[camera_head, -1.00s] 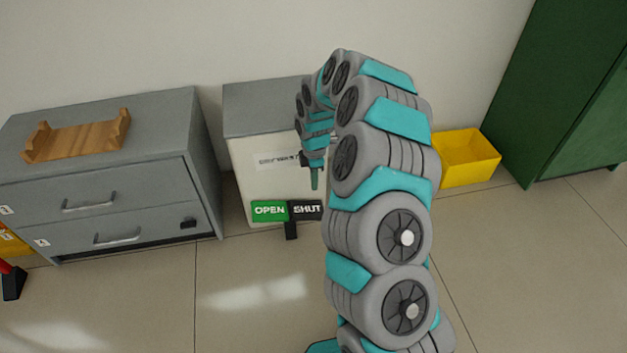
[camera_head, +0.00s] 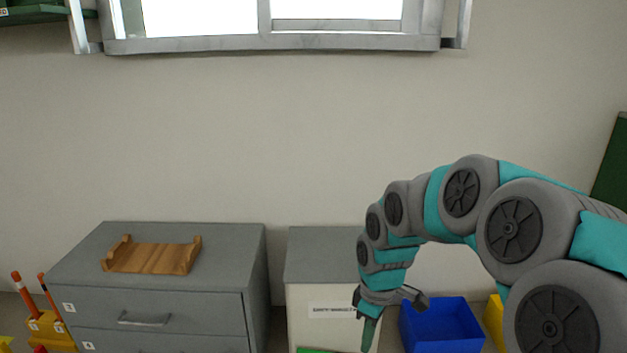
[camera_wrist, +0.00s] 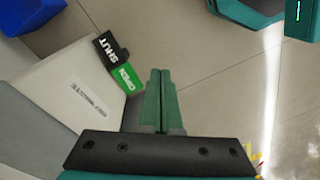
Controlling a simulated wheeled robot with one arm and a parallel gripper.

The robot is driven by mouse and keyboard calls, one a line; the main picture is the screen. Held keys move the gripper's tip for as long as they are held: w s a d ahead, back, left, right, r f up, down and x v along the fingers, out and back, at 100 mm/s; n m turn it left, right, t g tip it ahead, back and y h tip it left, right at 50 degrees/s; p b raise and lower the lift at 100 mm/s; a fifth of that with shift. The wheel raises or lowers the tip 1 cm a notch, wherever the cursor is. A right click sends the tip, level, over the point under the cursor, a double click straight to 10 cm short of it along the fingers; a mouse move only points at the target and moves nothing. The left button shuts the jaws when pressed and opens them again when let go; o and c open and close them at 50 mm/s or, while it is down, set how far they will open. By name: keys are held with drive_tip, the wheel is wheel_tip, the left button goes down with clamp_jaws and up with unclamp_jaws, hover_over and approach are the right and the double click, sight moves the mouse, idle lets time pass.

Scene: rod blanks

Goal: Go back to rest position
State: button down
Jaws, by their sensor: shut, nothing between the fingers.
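My gripper (camera_head: 368,334) hangs at the end of my arm, pointing down, in front of the white cabinet with a grey top (camera_head: 325,262). In the wrist view my gripper (camera_wrist: 160,75) has its green fingers pressed together with nothing between them. The OPEN/SHUT sign shows in the wrist view, with a green OPEN part (camera_wrist: 126,78) and a black SHUT part (camera_wrist: 111,50), to the left of the fingers and apart from them. A wooden rack (camera_head: 152,257) stands empty on the grey drawer unit (camera_head: 190,310).
A blue bin (camera_head: 441,327) stands right of the white cabinet, with a yellow bin (camera_head: 494,318) partly behind my arm. A yellow holder with orange posts (camera_head: 47,327) stands at far left. A window (camera_head: 270,25) is above. The wall area between is clear.

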drive_tip(key=s+d+r+m+p, duration=0.1)
drive_tip(key=s+r+m, duration=0.2)
drive_tip(key=s, duration=0.6)
drive_tip(key=s+d+r+m+p, duration=0.1)
drive_tip(key=s+r+m, duration=0.2)
drive_tip(key=s, duration=0.6)
drive_tip(key=s+d+r+m+g+p, duration=0.1)
drive_tip(key=s+r+m, duration=0.3)
drive_tip(key=s, duration=0.5)
drive_tip(key=shift+d+m+h+p, duration=0.4)
drive_tip(key=shift+d+m+p, duration=0.15)
drive_tip(key=shift+m, duration=0.25)
